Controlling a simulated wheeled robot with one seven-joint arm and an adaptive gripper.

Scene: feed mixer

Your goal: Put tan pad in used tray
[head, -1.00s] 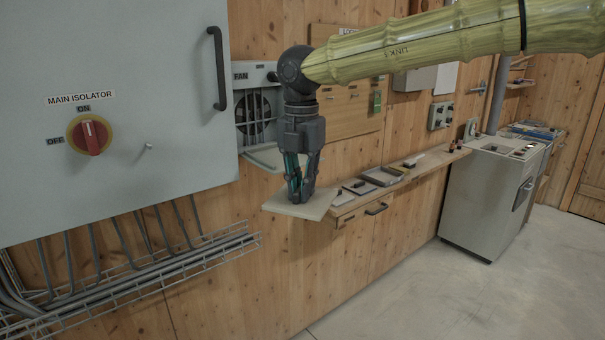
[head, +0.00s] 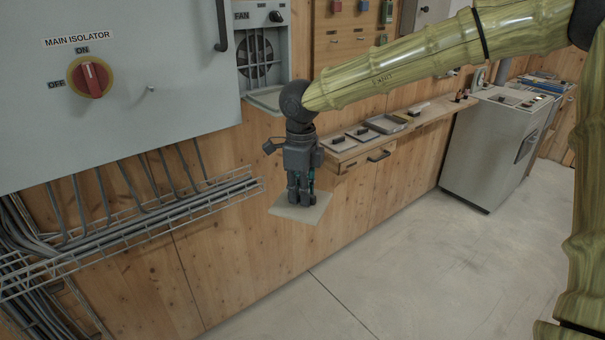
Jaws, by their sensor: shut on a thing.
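My gripper (head: 301,198) points down and is shut on the tan pad (head: 319,213), a thin flat square. It holds the pad roughly level in the air, in front of the wooden wall and lower in the picture than the shelf. The fingers hide the middle of the pad. A shallow grey tray (head: 372,123) lies on the shelf to the right of my gripper. No label is readable on it, so I cannot tell whether it is the used tray.
The wooden shelf (head: 432,116) also holds small flat plates with dark knobs (head: 361,134). A fan unit (head: 257,50) with a pale ledge is behind my arm. A wire cable rack (head: 150,228) runs at left. A grey cabinet (head: 485,150) stands at right. The floor is clear.

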